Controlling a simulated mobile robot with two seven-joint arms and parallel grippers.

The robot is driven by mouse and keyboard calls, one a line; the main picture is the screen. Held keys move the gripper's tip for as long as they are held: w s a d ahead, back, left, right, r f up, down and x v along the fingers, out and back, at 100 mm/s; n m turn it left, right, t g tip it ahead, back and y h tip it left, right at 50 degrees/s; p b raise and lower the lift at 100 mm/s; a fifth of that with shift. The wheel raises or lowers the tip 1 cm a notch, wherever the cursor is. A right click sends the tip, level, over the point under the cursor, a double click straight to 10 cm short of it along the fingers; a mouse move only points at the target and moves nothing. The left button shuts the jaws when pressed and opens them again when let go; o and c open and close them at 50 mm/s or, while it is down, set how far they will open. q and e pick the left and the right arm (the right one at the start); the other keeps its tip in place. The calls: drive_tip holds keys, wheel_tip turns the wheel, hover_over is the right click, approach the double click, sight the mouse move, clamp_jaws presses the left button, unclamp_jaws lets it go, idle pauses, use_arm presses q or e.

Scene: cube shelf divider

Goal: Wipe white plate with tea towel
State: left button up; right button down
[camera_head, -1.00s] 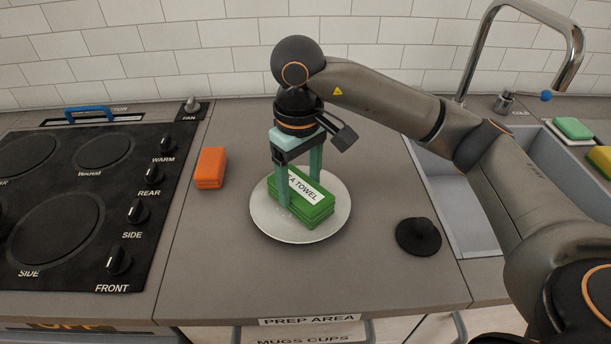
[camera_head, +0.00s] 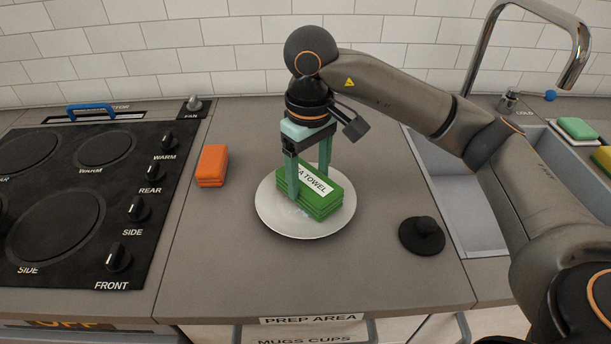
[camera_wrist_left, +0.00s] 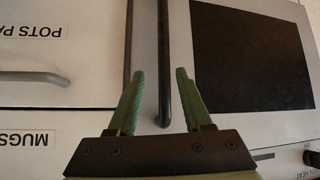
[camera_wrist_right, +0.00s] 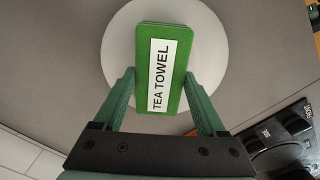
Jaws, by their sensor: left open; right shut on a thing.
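The white plate (camera_head: 285,226) lies on the counter between the hob and the sink. The green folded tea towel (camera_head: 325,201), with a white "TEA TOWEL" label, is on the plate, towards its right side. My right gripper (camera_head: 306,190) reaches down from above with a finger on either side of the towel and is shut on it. In the right wrist view the towel (camera_wrist_right: 172,112) lies between the fingers, over the plate (camera_wrist_right: 212,60). My left gripper (camera_wrist_left: 159,85) is open and empty in front of the cupboard and oven fronts, outside the head view.
An orange folded item (camera_head: 212,166) lies left of the plate, beside the black hob (camera_head: 60,200). A black round knobbed object (camera_head: 422,235) is at the right, near the sink (camera_head: 455,200). The counter in front of the plate is clear.

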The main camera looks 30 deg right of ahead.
drive_tip(key=shift+s+a, duration=0.15)
drive_tip(key=shift+a, duration=0.4)
drive_tip(key=shift+s+a, duration=0.15)
drive_tip(key=shift+a, duration=0.35)
drive_tip(key=shift+w+d+b, duration=0.15)
drive_tip(key=shift+d+b, duration=0.05)
drive_tip(key=shift+d, duration=0.35)
drive_tip(key=shift+w+d+b, duration=0.15)
drive_tip(key=shift+d+b, duration=0.05)
drive_tip(key=shift+d, duration=0.35)
drive_tip(key=shift+a, duration=0.1)
drive_tip(key=shift+s+a, duration=0.15)
drive_tip(key=shift+a, duration=0.3)
drive_tip(key=shift+r, duration=0.1)
